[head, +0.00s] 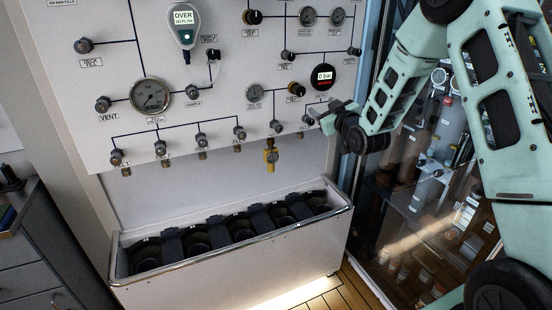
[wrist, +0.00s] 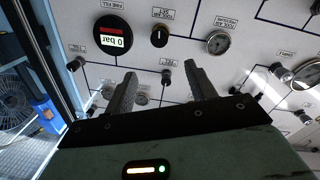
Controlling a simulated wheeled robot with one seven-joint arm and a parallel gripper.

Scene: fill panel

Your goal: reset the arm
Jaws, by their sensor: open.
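My arm reaches in from the right in the head view. My gripper (head: 325,117) is in front of the lower right part of the white fill panel (head: 215,125). In the wrist view my gripper (wrist: 158,85) shows two grey fingers apart with nothing between them. Beyond the fingers are the panel face, a small dark knob (wrist: 165,76) and a line of valves. Whether a fingertip touches the panel cannot be told.
A round gauge reading 0 bar (head: 322,77) is just above my gripper. A yellow fitting (head: 271,155) hangs below the panel. A metal-rimmed trough (head: 230,280) with dark round holders stands below. A glass-fronted cabinet (head: 425,200) is behind my arm.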

